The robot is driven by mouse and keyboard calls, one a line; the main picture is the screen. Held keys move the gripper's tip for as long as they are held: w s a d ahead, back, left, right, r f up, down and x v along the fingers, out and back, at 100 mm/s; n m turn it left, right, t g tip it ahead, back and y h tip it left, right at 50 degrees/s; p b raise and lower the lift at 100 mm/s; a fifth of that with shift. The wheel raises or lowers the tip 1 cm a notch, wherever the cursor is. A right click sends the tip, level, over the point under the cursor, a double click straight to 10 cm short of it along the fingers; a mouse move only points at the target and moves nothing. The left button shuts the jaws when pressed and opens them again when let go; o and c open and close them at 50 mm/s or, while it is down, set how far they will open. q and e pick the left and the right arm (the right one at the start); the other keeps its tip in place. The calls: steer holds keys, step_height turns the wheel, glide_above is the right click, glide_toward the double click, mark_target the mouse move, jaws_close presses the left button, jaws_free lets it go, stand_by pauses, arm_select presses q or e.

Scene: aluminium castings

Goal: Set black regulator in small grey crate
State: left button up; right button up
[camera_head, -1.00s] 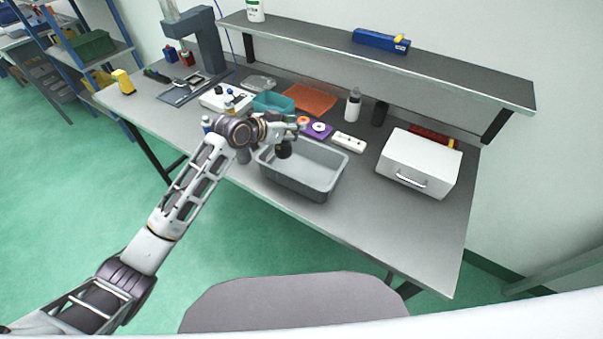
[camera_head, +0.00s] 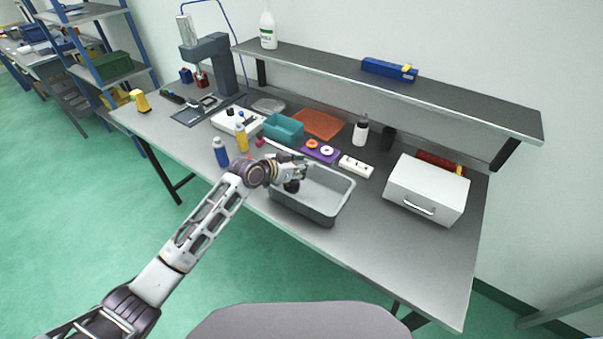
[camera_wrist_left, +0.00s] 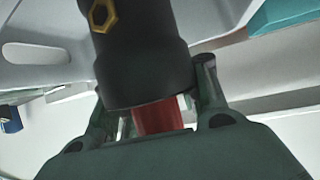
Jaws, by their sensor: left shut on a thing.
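The small grey crate (camera_head: 316,215) stands near the front edge of the workbench in the head view. My left gripper (camera_head: 296,178) is over the left part of the crate. It is shut on the black regulator (camera_head: 291,186), which shows as a small dark shape inside the crate's outline. In the left wrist view the black regulator (camera_wrist_left: 145,60) is large between the fingers, with a brass hex fitting on its side and a red part near the gripper (camera_wrist_left: 155,110). Whether the regulator touches the crate floor I cannot tell. My right gripper is not in view.
A blue bottle (camera_head: 221,152) and a yellow bottle (camera_head: 242,138) stand left of the crate. A teal bin (camera_head: 284,128), a purple tray (camera_head: 318,152) and a white power strip (camera_head: 356,166) lie behind it. A white box (camera_head: 427,186) stands right. The bench front right is clear.

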arm_select(q)
jaws_close()
steer(key=shift+f, duration=1.8)
steer(key=shift+f, duration=0.15)
steer(key=o, duration=1.4)
jaws_free()
steer(key=shift+o, duration=0.2)
steer(key=v, duration=1.2)
steer(key=shift+b, duration=0.4)
